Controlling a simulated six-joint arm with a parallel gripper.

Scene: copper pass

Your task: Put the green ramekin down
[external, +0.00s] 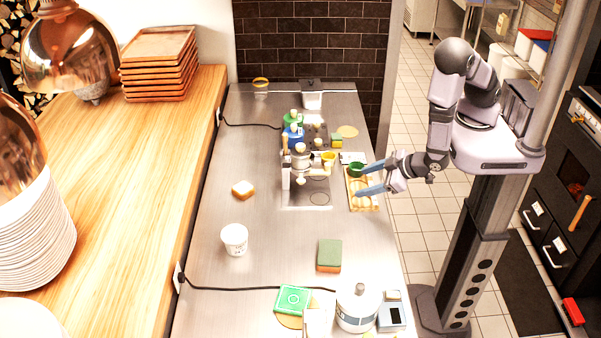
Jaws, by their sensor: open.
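The green ramekin (356,170) is at the far end of a light wooden tray (376,206) near the right side of the steel counter. It looks upright and appears to rest on the tray, though its base is partly hidden. My gripper (364,181) reaches in from the right with its blue fingers spread open. The far finger's tip is close beside the ramekin; I cannot tell whether they touch. The near finger is over the tray, apart from the ramekin.
A coffee machine (300,165) stands just left of the tray, with a small yellow cup (329,158) nearby. A white cup (235,239), a sponge (329,255) and a bread piece (243,189) are on the counter. The counter's middle front is mostly clear.

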